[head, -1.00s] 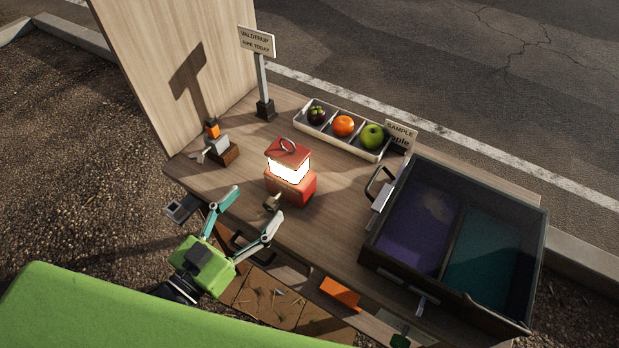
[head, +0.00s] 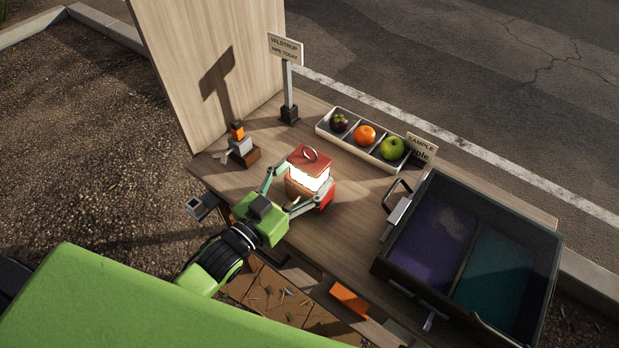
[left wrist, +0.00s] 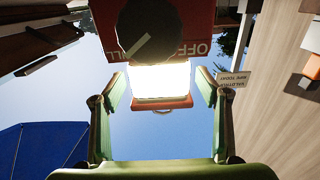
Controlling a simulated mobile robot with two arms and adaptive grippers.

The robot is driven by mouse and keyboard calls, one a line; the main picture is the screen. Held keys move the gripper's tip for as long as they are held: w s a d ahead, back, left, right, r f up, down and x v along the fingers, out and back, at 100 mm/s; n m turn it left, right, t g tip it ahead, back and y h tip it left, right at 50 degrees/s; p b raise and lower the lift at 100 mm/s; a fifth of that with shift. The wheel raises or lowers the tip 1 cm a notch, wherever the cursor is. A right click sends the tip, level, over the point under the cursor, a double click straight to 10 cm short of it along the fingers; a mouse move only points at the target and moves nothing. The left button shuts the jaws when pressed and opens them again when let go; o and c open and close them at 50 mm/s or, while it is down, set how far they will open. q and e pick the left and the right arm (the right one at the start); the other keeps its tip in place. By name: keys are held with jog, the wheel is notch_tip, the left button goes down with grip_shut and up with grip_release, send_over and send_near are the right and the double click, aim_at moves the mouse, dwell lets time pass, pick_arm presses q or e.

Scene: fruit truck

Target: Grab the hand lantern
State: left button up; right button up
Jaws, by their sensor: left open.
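The hand lantern (head: 310,177) is red with a brightly glowing middle and a ring handle on top. It stands upright on the wooden counter (head: 352,215). My left gripper (head: 283,187) is open, with one finger on each side of the lantern in the head view. In the left wrist view the lantern's lit part (left wrist: 158,80) shows between the two spread fingers (left wrist: 161,100), with its dark knob and red base at the top. Whether the fingers touch it I cannot tell. My right gripper is not in view.
A tray of fruit (head: 335,135) lies behind the lantern. A large dark crate (head: 385,262) fills the right of the counter. A sign post (head: 289,85) and a small orange-topped device (head: 240,148) stand further left. A sample sign (head: 420,148) stands by the tray.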

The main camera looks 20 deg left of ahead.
pick_arm(q)
jog(key=shift+x, duration=1.1)
jog(key=c, duration=1.6)
jog(key=shift+r, duration=0.15)
jog(key=shift+c, duration=0.8)
jog(key=shift+r, duration=0.1)
